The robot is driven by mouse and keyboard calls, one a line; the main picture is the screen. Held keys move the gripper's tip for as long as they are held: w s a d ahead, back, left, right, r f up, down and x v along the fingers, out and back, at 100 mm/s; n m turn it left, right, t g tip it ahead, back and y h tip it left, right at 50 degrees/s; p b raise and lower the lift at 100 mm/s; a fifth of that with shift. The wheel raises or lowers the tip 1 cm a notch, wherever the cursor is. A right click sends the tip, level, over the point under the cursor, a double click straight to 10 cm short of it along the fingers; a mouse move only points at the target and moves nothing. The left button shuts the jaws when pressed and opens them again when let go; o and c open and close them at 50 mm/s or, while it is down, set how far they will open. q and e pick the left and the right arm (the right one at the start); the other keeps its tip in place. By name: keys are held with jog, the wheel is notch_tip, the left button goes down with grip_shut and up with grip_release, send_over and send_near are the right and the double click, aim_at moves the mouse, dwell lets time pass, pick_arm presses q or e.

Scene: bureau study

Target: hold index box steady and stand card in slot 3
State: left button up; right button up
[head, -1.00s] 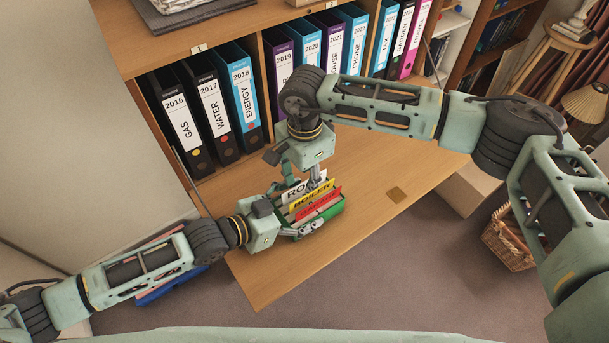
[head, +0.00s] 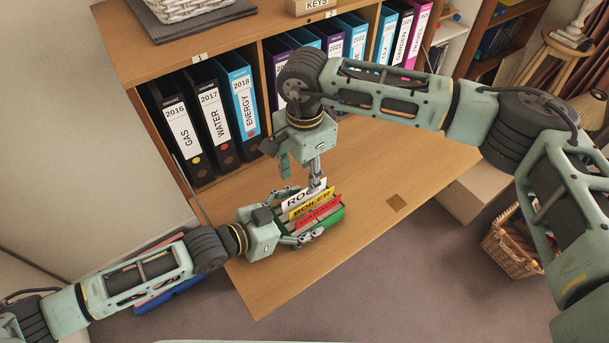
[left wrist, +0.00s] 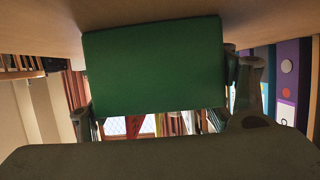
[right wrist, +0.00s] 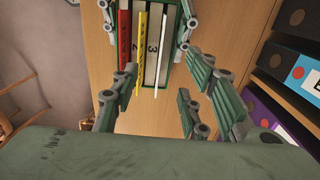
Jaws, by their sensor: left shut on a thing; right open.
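The green index box (head: 335,219) stands on the desk, with my left gripper (head: 295,214) shut on it, one finger on each side. Its plain green end fills the middle of the left wrist view (left wrist: 152,68). A white card (head: 296,196) lettered "RO..." stands in the box, behind a yellow BOILER card (head: 309,206) and a red card (head: 318,214). In the right wrist view the white card (right wrist: 162,50) stands upright beside the number 3. My right gripper (right wrist: 162,85) is open around the white card's near end, apart from it on both sides.
Lever-arch binders (head: 215,110) fill the shelf behind the desk. The desk top (head: 290,280) is bare in front of the box. A wicker basket (head: 512,243) stands on the floor at right.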

jog(key=shift+r, duration=1.6)
pick_arm(q)
jog(key=o, duration=1.8)
jog(key=shift+c, duration=0.2)
jog(key=v, duration=1.1)
jog(key=shift+s+a+r, duration=0.2)
jog(key=shift+s+a, duration=0.1)
jog(key=shift+a, duration=0.05)
